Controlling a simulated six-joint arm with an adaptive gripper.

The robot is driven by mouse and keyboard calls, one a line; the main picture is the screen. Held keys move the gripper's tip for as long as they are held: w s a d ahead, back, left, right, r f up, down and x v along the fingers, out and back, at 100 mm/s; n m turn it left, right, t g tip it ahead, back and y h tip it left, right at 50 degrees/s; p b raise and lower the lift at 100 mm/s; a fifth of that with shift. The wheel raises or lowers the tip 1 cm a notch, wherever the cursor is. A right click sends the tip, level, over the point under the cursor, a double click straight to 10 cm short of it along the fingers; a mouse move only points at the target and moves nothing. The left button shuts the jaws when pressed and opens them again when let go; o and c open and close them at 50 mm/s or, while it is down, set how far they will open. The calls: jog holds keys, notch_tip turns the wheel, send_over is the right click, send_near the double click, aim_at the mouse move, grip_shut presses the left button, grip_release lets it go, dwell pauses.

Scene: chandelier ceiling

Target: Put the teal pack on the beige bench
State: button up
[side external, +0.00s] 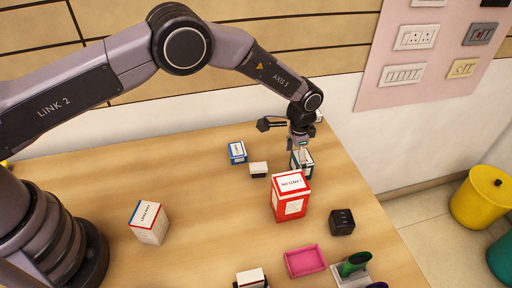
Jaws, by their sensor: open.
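The teal pack (303,162) is a small box with teal and white faces, standing upright on the tan wooden tabletop (190,240) toward its far right side. My gripper (299,146) points down right over the pack, with its fingers at the pack's top. It is open. The fingers are small here, and I cannot tell whether they touch the pack. The red carton in front hides part of the pack's lower side. No separate beige bench stands out clearly; the tan tabletop is the only broad beige surface in view.
A red carton (289,198) stands close in front of the pack. A blue-white box (237,152) and a small white-black block (258,169) lie to the left. A white box (149,223), a black cube (341,222) and a pink tray (305,261) are nearer. The tabletop's middle left is clear.

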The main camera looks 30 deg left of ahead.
aim_at(295, 158)
notch_tip(295, 158, up, 9)
jog(key=shift+r, duration=0.1)
jog(key=s+a+r+n+t, duration=0.1)
jog(key=s+a+r, duration=0.1)
jog(key=a+r, duration=0.6)
jog(key=s+a+r+n+t, duration=0.15)
jog(key=a+r, duration=0.25)
jog(key=r, duration=0.8)
jog(key=s+a+r+n, duration=0.3)
jog(key=s+a+r, duration=0.6)
jog(key=s+a, duration=0.1)
jog(key=s+a+n+t, duration=0.1)
jog(key=s+a, duration=0.3)
jog(key=s, duration=0.6)
jog(key=s+a+f+n+t, duration=0.1)
jog(key=s+a, duration=0.3)
jog(key=s, duration=0.7)
jog(key=shift+a+n+t, duration=0.2)
jog(key=shift+n+t, duration=0.35)
jog(key=shift+n, duration=0.2)
